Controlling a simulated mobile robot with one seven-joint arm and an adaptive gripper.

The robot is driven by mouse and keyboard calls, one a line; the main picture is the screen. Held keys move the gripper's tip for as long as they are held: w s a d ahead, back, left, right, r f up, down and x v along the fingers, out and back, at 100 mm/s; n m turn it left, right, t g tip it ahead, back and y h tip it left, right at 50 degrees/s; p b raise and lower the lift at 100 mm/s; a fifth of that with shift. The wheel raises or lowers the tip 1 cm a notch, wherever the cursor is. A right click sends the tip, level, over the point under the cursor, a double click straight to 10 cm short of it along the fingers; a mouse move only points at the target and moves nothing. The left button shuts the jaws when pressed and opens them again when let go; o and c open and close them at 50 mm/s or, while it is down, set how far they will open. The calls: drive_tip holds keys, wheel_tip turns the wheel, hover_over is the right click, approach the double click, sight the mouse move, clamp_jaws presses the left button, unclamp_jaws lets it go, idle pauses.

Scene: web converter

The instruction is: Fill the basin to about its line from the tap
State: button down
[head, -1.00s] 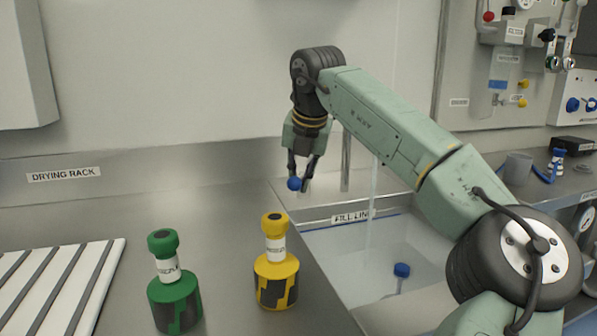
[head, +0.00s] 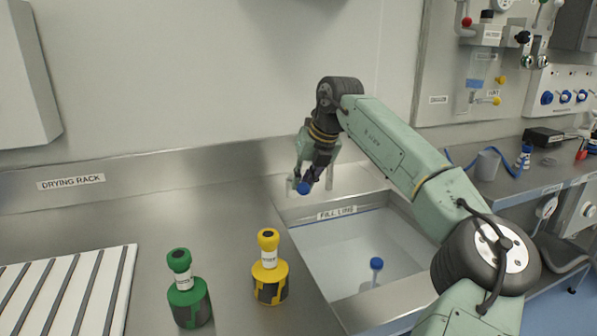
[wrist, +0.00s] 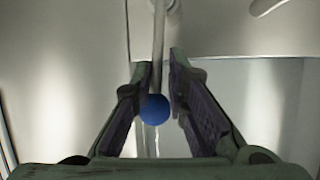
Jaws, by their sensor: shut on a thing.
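The tap's blue ball knob (head: 304,188) is at my gripper's fingertips, above the back left of the basin. My gripper (head: 312,182) is shut on the knob. In the wrist view the knob (wrist: 153,109) sits between the fingers, against the left one, at the end of a thin grey rod (wrist: 158,45). The basin (head: 312,250) is a sink with a FILL LINE label (head: 337,213) on its back rim. Pale water seems to be inside; its exact level against the line is unclear. No stream shows. A blue-capped bottle (head: 376,266) is in the basin.
A green bottle (head: 187,292) and a yellow bottle (head: 269,272) stand on the counter left of the basin. A white slatted drying rack (head: 70,290) lies at far left. A grey cup (head: 487,165) stands on the right counter.

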drive_tip(key=shift+d, duration=0.35)
drive_tip(key=c, duration=1.7)
unclamp_jaws()
drive_tip(key=shift+a, duration=0.1)
drive_tip(key=v, duration=1.2)
